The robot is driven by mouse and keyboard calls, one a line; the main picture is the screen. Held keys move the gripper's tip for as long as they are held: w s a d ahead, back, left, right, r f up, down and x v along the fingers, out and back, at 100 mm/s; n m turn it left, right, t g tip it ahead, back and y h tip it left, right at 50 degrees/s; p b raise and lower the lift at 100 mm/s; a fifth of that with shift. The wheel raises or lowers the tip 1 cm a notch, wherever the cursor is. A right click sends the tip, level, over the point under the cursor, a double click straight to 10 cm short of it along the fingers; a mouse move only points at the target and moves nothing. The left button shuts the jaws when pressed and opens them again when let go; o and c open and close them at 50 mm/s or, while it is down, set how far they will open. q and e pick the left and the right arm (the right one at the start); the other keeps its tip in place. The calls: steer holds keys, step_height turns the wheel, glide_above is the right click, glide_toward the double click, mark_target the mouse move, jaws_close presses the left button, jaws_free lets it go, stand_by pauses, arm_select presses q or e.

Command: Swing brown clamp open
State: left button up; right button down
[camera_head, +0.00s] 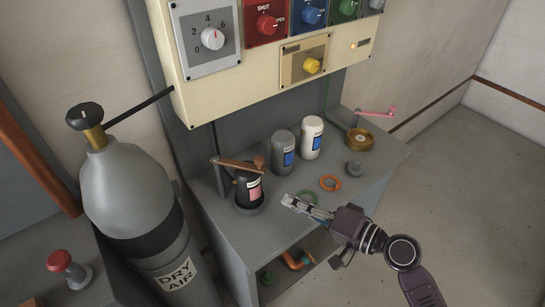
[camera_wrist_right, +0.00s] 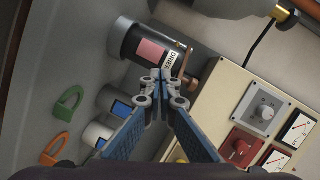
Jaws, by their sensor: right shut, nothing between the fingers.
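The brown clamp (camera_head: 238,165) is an arm running from a dark post at its left, across the top of a black canister (camera_head: 243,188) with a pink label, to a rounded brown end. In the right wrist view part of the clamp (camera_wrist_right: 188,66) shows beside the canister (camera_wrist_right: 142,47), just beyond my fingertips. My right gripper (camera_head: 287,202) is shut and empty, to the right of the canister in the head view. It also shows in the right wrist view (camera_wrist_right: 160,75), and appears apart from the clamp. My left gripper is not in view.
A grey canister (camera_head: 283,152) and a white canister (camera_head: 312,138) stand behind on the grey bench (camera_head: 229,237). Green (camera_head: 306,198) and orange (camera_head: 330,183) rings lie near my right gripper. A control panel (camera_head: 205,104) overhangs the back; a gas cylinder (camera_head: 133,195) stands left.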

steer(key=w+d+r+m+t, duration=0.3)
steer(key=w+d+r+m, duration=0.1)
steer(key=w+r, duration=0.1)
steer(key=shift+w+r+y, duration=0.35)
steer(key=shift+r+y, duration=0.05)
steer(key=shift+r, duration=0.25)
steer(key=p+x, duration=0.4)
steer(key=x, duration=0.6)
steer(key=s, duration=0.1)
steer(key=s+a+p, duration=0.1)
steer(key=s+p, duration=0.1)
steer(key=shift+s+a+f, duration=0.3)
steer(key=shift+a, duration=0.1)
